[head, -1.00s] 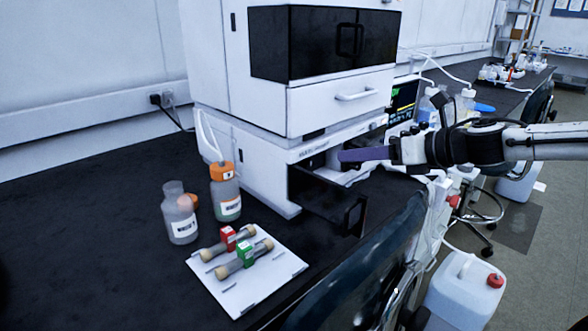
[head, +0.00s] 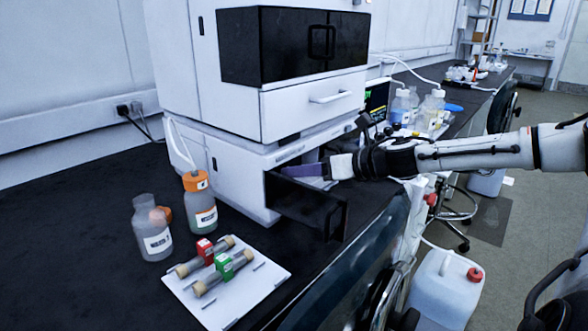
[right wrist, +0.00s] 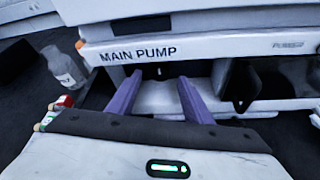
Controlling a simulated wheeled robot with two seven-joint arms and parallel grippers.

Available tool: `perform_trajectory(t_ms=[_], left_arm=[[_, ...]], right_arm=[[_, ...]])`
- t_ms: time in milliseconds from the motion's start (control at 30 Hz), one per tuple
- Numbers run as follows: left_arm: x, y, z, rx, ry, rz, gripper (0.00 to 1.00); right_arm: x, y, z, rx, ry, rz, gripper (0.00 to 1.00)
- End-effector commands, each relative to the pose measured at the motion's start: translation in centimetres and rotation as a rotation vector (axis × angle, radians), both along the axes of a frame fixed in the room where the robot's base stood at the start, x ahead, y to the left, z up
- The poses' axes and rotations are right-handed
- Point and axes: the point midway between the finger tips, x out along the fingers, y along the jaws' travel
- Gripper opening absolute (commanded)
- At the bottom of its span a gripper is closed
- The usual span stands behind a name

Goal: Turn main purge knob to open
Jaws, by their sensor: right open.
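The white pump module carries the label MAIN PUMP (right wrist: 138,55) in the right wrist view. Below the label a dark knob-like shape (right wrist: 157,72) with a small pale mark shows in the recess, between my fingertips; I take it for the main purge knob. Whether it is touched, and its exact setting, I cannot tell. My right gripper (right wrist: 160,80) is open, its two purple fingers apart and pointing at the recess. In the head view the right gripper (head: 303,170) reaches into the module's front from the right, and the knob is hidden. My left gripper is not in view.
A dark door (head: 305,207) stands open below the right gripper. A white tray (head: 262,281) with two columns and two bottles, one orange-capped (head: 198,200), stand left on the black bench. A white canister (head: 445,290) stands on the floor.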

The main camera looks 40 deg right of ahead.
Motion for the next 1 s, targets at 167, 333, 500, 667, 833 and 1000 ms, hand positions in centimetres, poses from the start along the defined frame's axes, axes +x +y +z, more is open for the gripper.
perform_trajectory(t_ms=[167, 333, 500, 667, 833, 1000], left_arm=[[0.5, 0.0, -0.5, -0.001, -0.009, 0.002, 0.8], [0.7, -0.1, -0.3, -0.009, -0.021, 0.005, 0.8], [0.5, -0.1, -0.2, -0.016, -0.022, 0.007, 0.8], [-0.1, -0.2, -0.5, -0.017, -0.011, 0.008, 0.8], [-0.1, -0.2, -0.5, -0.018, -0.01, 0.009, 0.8], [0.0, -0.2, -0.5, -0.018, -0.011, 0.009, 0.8]], right_arm=[[0.9, 0.0, -0.8, -0.003, 0.004, -0.002, 0.46], [1.7, 0.2, -1.0, -0.002, 0.004, -0.001, 0.46], [2.3, 0.4, -1.1, 0.0, 0.001, -0.001, 0.46], [2.5, 0.5, -1.0, 0.001, 0.0, 0.0, 0.46], [2.5, 0.5, -1.0, 0.001, 0.0, 0.0, 0.46], [2.5, 0.5, -1.0, 0.001, 0.0, 0.0, 0.31]])
